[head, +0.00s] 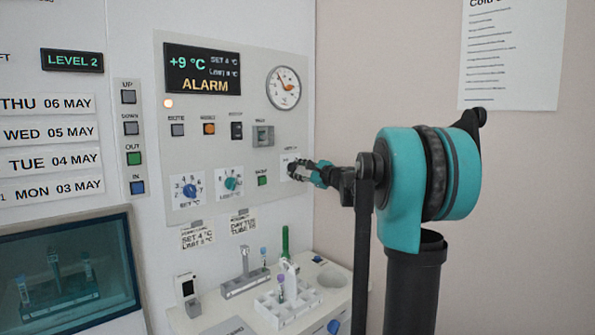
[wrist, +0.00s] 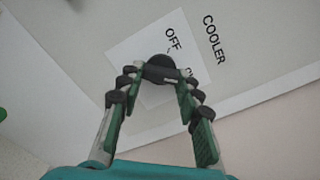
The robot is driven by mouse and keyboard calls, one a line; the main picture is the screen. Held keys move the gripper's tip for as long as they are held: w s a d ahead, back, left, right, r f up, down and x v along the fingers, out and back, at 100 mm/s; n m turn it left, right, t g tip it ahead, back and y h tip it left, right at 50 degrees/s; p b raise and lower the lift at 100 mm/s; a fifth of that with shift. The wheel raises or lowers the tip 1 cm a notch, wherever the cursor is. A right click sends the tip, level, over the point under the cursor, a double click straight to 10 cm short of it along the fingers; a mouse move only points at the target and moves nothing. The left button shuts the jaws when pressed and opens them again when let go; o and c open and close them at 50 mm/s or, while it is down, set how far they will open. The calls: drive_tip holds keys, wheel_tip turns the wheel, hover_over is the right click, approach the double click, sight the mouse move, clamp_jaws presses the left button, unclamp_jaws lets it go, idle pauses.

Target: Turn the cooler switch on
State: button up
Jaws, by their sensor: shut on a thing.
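The cooler switch is a dark round knob (wrist: 158,62) on a white plate (wrist: 140,43) marked OFF, with a second marking partly hidden by my gripper. The word COOLER is printed beside the plate in the wrist view. My gripper (wrist: 158,76) is shut on the knob, with one finger on each side. In the head view my gripper (head: 300,168) reaches the right edge of the control panel (head: 220,110) and hides most of the switch. The fingers cover part of the knob, so I cannot tell its exact setting.
The display (head: 202,70) reads +9 °C and ALARM, and an amber lamp (head: 168,103) is lit. A dial gauge (head: 284,87), several buttons and two blue and green knobs share the panel. Below stands a white tube rack (head: 272,311) on a counter.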

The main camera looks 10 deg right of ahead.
drive_tip(key=o, duration=1.2)
drive_tip(key=shift+c, duration=0.2)
drive_tip(key=v, duration=1.2)
